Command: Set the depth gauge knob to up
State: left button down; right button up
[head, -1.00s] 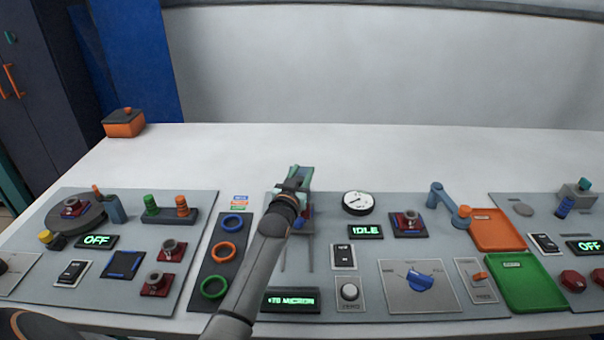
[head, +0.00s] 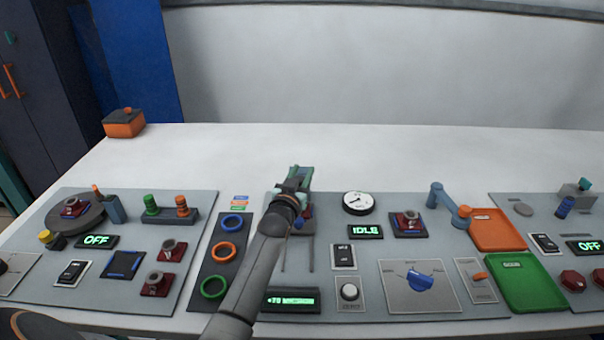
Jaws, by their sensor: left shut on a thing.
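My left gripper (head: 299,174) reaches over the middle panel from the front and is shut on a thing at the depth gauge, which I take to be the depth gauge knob. The gripper and forearm hide the knob, so its setting cannot be read. Part of the gauge (head: 308,228) shows beside the wrist, with blue and red parts, above two thin dark rails. A black display (head: 291,300) with green text stands at the panel's front edge. My right gripper is not in view.
Right of the arm are a round dial (head: 358,203), an IDLE display (head: 366,232), a rocker switch (head: 344,257), a white button (head: 349,292) and a blue rotary knob (head: 419,281). Colored rings (head: 229,251) lie left.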

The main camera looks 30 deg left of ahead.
pick_arm(q)
notch_tip(320, 180, up, 2)
jog(key=shift+r+p, duration=0.15)
jog(key=shift+p, duration=1.05)
jog(key=c, duration=0.5)
grip_release()
